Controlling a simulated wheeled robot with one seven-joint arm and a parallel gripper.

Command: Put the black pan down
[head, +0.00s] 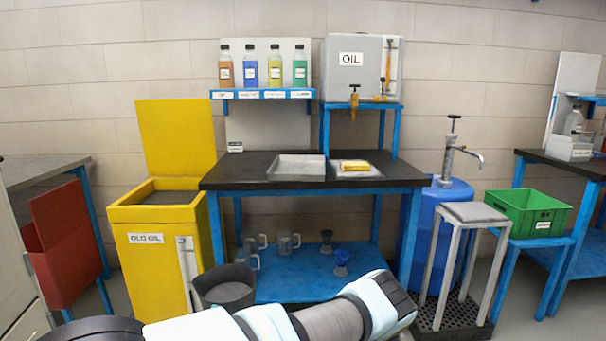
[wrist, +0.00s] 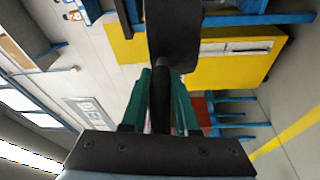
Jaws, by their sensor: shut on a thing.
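The black pan (wrist: 173,32) is in the upper middle of the wrist view, with its dark handle (wrist: 161,105) running down between my green fingers. My gripper (wrist: 162,75) is shut on that handle. In the head view a black pan (head: 226,292) with a grey inside shows at the lower middle, just right of the yellow bin's front, with its opening facing up. My arm covers its lower edge there, and my fingers cannot be made out in that view. Whether the pan touches anything below is hidden.
The yellow OLD OIL bin (head: 150,275) stands open, left of the workbench. The black bench top (head: 240,171) holds a metal tray (head: 297,167) and a yellow item (head: 355,165). Its blue lower shelf (head: 290,287) holds several clear jugs and funnels. A grey stool (head: 475,212) stands right.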

